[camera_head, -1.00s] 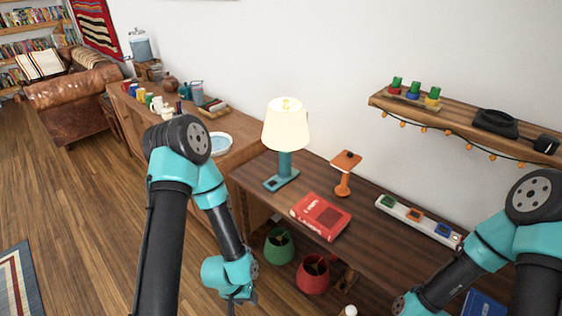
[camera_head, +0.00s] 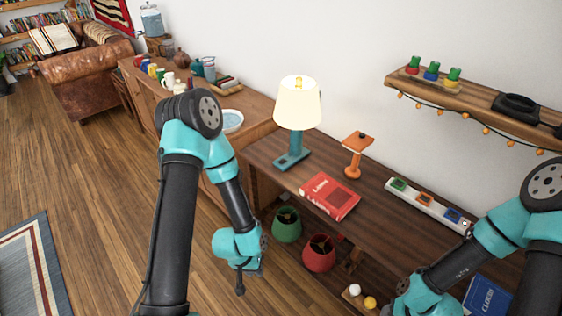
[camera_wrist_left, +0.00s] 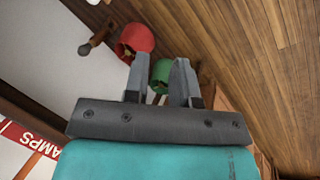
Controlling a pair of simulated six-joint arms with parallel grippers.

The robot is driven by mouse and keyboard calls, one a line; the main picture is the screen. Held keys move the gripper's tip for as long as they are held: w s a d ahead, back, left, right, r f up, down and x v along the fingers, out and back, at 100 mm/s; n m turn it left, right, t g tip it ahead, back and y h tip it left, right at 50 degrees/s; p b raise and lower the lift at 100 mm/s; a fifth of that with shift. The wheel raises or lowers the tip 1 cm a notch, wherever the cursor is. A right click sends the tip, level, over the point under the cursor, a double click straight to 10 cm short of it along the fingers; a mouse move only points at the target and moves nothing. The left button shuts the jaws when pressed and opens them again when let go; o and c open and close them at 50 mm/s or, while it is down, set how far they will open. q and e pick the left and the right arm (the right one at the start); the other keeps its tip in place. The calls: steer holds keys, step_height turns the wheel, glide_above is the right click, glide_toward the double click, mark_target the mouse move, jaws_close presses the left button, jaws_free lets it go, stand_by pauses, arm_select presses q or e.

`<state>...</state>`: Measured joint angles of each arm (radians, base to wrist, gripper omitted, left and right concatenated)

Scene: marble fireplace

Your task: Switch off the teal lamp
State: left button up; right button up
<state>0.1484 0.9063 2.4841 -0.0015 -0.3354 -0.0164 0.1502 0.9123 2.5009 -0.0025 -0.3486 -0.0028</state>
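The teal lamp (camera_head: 291,146) stands upright on the dark wooden desk, with a glowing cream shade (camera_head: 298,103) and a flat teal base. A small dark patch shows on the base. My left gripper (camera_head: 241,285) hangs low in front of the desk, well below and left of the lamp. In the left wrist view its two fingers (camera_wrist_left: 158,80) are apart with nothing held between them. My right arm reaches in at the lower right. Its gripper fingers are cut off by the bottom edge of the head view.
On the desk (camera_head: 385,228) are a red book (camera_head: 330,195), an orange lamp-like stand (camera_head: 355,155) and a white power strip (camera_head: 428,205) with coloured switches. Green (camera_head: 287,225) and red (camera_head: 319,253) shades sit below. A wall shelf (camera_head: 470,100) hangs above right.

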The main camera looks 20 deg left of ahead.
arm_select(q)
steer(key=shift+m+t, duration=0.6)
steer(key=w, duration=0.2)
steer(key=w+r, duration=0.1)
steer(key=w, duration=0.2)
steer(key=w+a+r, duration=0.1)
steer(key=w, duration=0.2)
steer(key=shift+w, duration=0.15)
jaws_close()
steer(key=w+a+r+m+t, duration=0.2)
steer(key=w+a+r+m, duration=0.1)
steer(key=w+r, duration=0.9)
steer(key=w+a+r+m+t, duration=0.2)
steer(key=w+a+r, duration=0.1)
steer(key=w+r, duration=0.9)
steer(key=w, duration=0.2)
steer(key=shift+w+a+m, duration=0.3)
steer(key=shift+w+m, duration=0.05)
steer(key=shift+m, duration=0.05)
